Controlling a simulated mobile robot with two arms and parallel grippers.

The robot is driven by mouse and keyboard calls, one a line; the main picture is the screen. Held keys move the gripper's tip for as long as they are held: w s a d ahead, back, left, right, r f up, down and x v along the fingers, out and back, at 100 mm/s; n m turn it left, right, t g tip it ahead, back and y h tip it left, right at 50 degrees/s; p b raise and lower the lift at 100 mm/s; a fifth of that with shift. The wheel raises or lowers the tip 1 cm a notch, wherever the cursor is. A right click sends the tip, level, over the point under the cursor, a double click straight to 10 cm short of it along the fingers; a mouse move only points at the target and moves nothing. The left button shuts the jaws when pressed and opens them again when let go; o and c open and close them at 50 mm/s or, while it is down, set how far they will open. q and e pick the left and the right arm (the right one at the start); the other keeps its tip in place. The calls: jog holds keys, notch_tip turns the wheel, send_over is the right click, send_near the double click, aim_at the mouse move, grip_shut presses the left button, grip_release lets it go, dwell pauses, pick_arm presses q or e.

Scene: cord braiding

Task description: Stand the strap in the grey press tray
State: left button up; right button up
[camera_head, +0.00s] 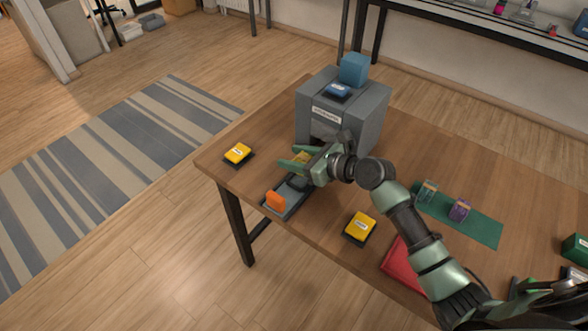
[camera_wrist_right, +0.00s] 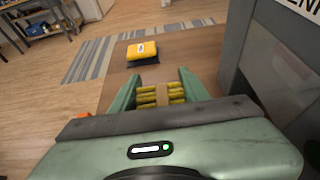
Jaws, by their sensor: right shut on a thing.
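The strap (camera_wrist_right: 160,96) is a yellow, ribbed piece with a tan band across its middle. My right gripper (camera_head: 301,164) is shut on it; in the right wrist view the strap lies between the two green fingers. In the head view the strap (camera_head: 301,157) is mostly hidden by the fingers. The grey press tray (camera_head: 293,203) lies on the table with an orange handle (camera_head: 275,201) at its near end. My right gripper is above its far end, in front of the grey press (camera_head: 371,105). My left gripper is not in view.
A green mat (camera_head: 480,226) holds small items; a red item (camera_head: 402,266) lies nearer.

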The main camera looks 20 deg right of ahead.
jog(key=shift+f+b, duration=0.4)
jog(key=shift+f, duration=1.75)
jog(key=o, duration=1.4)
jog(key=shift+f, duration=0.15)
jog(key=shift+r, duration=0.2)
jog(key=v, duration=1.2)
jog(key=shift+r, duration=0.1)
